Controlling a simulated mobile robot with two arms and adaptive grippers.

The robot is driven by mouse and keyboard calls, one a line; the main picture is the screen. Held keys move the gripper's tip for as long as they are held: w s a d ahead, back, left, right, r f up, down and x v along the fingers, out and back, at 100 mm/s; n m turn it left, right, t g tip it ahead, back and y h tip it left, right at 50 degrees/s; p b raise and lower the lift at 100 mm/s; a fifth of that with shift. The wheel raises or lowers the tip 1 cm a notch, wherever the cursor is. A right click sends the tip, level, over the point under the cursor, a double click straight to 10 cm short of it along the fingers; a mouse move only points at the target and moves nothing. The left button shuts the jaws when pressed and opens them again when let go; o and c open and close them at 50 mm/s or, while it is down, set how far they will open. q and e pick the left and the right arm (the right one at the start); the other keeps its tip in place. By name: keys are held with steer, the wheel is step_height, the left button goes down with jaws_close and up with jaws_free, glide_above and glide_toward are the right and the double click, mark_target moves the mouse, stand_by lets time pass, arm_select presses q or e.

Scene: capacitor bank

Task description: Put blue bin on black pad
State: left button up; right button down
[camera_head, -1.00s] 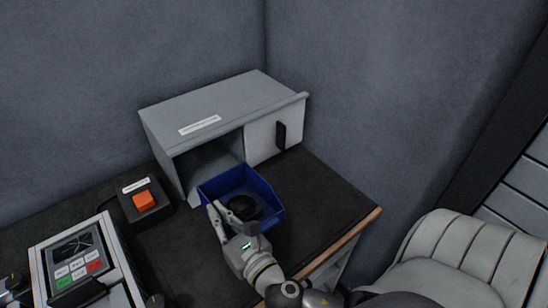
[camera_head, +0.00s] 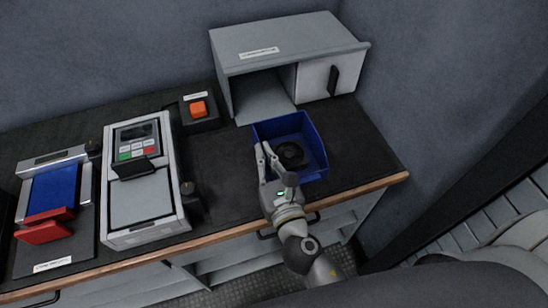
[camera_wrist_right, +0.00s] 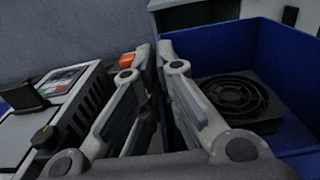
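The blue bin (camera_head: 313,147) stands upright on the dark worktop in front of the grey cabinet. A round black fan (camera_head: 290,154) lies inside it. My right gripper (camera_head: 265,152) is at the bin's left wall, its fingers close together with the wall between them. In the right wrist view, one finger of the gripper (camera_wrist_right: 155,52) is outside the blue bin (camera_wrist_right: 225,52) and the other is on its inner side. A black labelled base (camera_head: 25,262) lies at the far left; I cannot tell whether it is the black pad. My left gripper is not in view.
The grey cabinet (camera_head: 318,40) has an open left compartment. An orange button box (camera_head: 198,110) and a white device with a keypad (camera_head: 146,205) stand left of the bin. A blue-and-red fixture (camera_head: 52,190) is at far left. The worktop's wooden front edge (camera_head: 375,186) is close.

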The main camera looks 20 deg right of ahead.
steer(key=w+d+f+b, duration=0.1)
steer(key=f, duration=0.1)
steer(key=w+d+f+b, duration=0.1)
steer(key=w+f+b, duration=0.2)
steer(key=w+f, duration=0.1)
steer(key=shift+d+f+b, duration=0.15)
steer(key=shift+d+b, duration=0.15)
steer(key=shift+d, duration=0.1)
steer(key=f+b, duration=0.3)
steer(key=shift+w+f, duration=0.15)
steer(key=shift+w, duration=0.05)
steer(key=c, duration=2.2)
jaws_free()
steer(key=shift+f, duration=0.15)
steer(key=o, duration=0.6)
steer(key=shift+c, duration=0.2)
